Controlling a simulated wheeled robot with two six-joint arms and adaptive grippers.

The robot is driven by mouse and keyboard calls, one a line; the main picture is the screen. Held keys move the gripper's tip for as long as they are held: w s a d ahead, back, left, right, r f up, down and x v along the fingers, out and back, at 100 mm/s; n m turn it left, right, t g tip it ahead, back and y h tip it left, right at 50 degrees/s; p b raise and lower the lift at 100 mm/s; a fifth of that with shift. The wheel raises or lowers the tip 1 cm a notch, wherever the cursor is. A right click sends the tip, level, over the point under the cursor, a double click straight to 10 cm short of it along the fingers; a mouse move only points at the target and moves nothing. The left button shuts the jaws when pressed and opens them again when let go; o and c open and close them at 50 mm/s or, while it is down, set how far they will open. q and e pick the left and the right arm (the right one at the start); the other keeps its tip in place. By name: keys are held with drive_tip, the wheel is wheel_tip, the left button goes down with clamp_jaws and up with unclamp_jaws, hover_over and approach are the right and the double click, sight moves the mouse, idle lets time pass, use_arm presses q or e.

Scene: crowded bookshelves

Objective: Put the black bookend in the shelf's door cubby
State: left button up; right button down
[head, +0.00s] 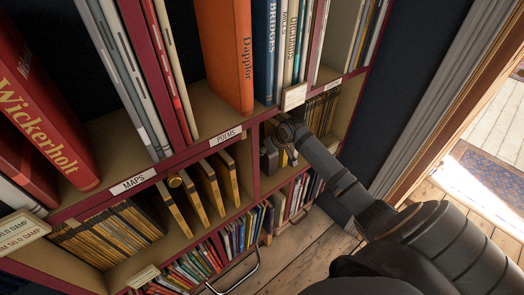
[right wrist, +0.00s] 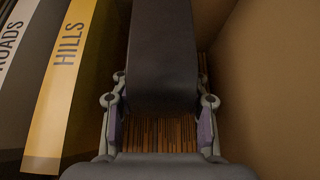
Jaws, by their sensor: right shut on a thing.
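The black bookend (right wrist: 162,55) shows in the right wrist view as a broad dark upright slab between my fingers. My right gripper (right wrist: 162,105) is shut on it, with a finger on either side. In the head view my right arm reaches in from the right, and the right gripper (head: 283,152) is inside the lower cubby at the right part of the shelf. The bookend is hard to tell from the dark gripper there. My left gripper is not in view.
A yellow book marked HILLS (right wrist: 62,75) and a dark book marked ROADS (right wrist: 18,60) stand just left of the gripper. A bare tan wall (right wrist: 270,80) is close on the right. An orange book (head: 225,50) stands on the shelf above.

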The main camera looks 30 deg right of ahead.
drive_tip(key=w, duration=0.1)
drive_tip(key=w+f, duration=0.1)
drive_tip(key=shift+w+a, duration=0.2)
drive_tip(key=shift+w, duration=0.15)
drive_tip(key=shift+s+d+f, duration=0.1)
drive_tip(key=shift+f, duration=0.1)
drive_tip(key=c, duration=0.7)
unclamp_jaws()
drive_tip(key=shift+s+f, duration=0.1)
drive_tip(key=shift+f, duration=0.05)
